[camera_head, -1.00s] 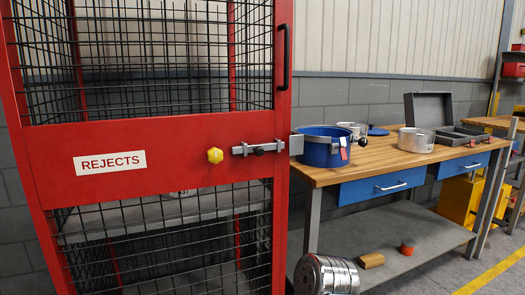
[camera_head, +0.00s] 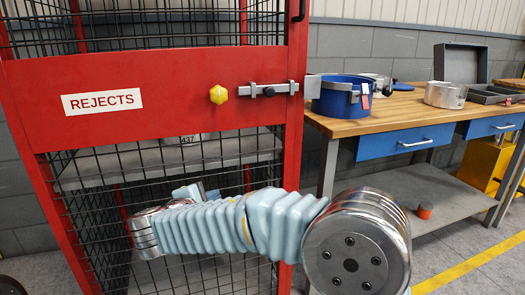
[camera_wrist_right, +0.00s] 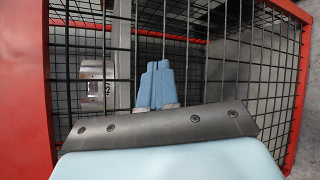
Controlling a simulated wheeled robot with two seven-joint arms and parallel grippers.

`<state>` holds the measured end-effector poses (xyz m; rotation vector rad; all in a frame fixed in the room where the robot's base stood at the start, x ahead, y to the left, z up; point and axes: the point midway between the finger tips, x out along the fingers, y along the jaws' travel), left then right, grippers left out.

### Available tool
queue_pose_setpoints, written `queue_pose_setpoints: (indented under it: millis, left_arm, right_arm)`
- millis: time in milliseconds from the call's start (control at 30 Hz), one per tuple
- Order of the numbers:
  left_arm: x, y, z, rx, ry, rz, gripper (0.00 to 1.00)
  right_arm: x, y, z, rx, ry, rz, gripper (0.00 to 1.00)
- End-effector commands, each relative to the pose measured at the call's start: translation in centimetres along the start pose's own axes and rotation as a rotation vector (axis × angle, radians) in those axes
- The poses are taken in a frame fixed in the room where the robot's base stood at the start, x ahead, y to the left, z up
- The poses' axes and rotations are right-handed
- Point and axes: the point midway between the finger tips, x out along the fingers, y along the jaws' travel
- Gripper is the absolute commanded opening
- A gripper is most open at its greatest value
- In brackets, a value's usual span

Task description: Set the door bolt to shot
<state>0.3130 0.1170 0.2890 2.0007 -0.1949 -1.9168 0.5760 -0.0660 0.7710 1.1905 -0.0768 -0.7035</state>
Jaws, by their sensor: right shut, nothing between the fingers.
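The door bolt (camera_head: 268,90) is a grey bar with a small black knob, mounted level on the red cage door (camera_head: 180,110). Its right end lies near the door's right edge, beside a grey plate (camera_head: 313,88). My right arm crosses low in front of the door. My right gripper (camera_head: 193,191) is partly hidden behind that arm, below the bolt and to its left, and apart from it. In the right wrist view its pale blue fingers (camera_wrist_right: 155,66) are together and empty, in front of the wire mesh. My left gripper is not in view.
A yellow knob (camera_head: 218,95) sticks out left of the bolt, by the REJECTS sign (camera_head: 102,102). A canister (camera_wrist_right: 92,85) stands behind the mesh. A wooden workbench (camera_head: 385,120) at right carries a blue pot (camera_head: 335,97), close to the door edge.

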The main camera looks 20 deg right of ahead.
Motion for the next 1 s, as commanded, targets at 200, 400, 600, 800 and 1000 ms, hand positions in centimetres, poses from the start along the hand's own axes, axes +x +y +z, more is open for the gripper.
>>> queue_pose_setpoints:
  millis: [200, 400, 600, 800, 1000]
  left_arm:
    - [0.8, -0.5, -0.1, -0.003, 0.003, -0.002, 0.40]
    - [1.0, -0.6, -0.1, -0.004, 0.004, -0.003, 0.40]
    - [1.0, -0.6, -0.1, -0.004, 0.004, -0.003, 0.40]
    - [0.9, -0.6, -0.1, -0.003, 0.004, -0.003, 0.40]
    - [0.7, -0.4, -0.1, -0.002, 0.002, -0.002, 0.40]
  right_arm:
    - [-7.3, 10.3, 6.4, 0.154, -0.188, 0.314, 0.00]
    - [-10.6, 13.4, 9.6, 0.237, -0.270, 0.419, 0.00]
    - [-11.0, 13.7, 9.9, 0.245, -0.280, 0.429, 0.00]
    - [-10.8, 13.7, 9.9, 0.244, -0.279, 0.427, 0.00]
    - [-8.9, 14.5, 10.7, 0.244, -0.281, 0.426, 0.00]
